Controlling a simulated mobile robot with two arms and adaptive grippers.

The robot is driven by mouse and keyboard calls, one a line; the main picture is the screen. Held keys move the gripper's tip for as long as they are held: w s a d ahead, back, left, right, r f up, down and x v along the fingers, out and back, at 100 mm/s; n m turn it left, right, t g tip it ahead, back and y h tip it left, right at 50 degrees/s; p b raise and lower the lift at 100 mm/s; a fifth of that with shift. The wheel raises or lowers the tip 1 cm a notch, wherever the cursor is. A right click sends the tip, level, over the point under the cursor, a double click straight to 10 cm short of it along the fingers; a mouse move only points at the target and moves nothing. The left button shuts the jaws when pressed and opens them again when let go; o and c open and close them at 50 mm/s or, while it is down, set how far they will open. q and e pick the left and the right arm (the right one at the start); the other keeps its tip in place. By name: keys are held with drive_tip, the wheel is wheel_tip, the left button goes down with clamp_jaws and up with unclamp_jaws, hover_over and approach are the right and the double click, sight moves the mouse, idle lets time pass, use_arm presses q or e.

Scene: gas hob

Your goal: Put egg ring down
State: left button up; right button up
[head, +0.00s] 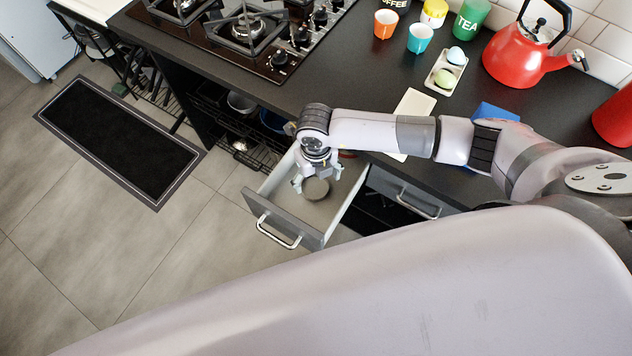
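A round grey-brown egg ring (316,190) is inside the pulled-out drawer (268,211), low near its floor. My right arm comes in from the right, and its gripper (316,180) points down into the drawer just above the ring. The two pale fingers are spread apart, one on each side above the ring, and look open. Whether a finger still touches the ring's rim is too small to tell. My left gripper is not in view.
The drawer's front and side walls surround the gripper. The dark counter above holds a gas hob (245,28), a red kettle (520,55), cups and an egg tray (446,73). A wire rack with bowls is left of the drawer.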

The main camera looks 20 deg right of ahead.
wheel_tip(320, 180, up, 7)
drive_tip(key=shift+r, duration=0.2)
idle(0.6)
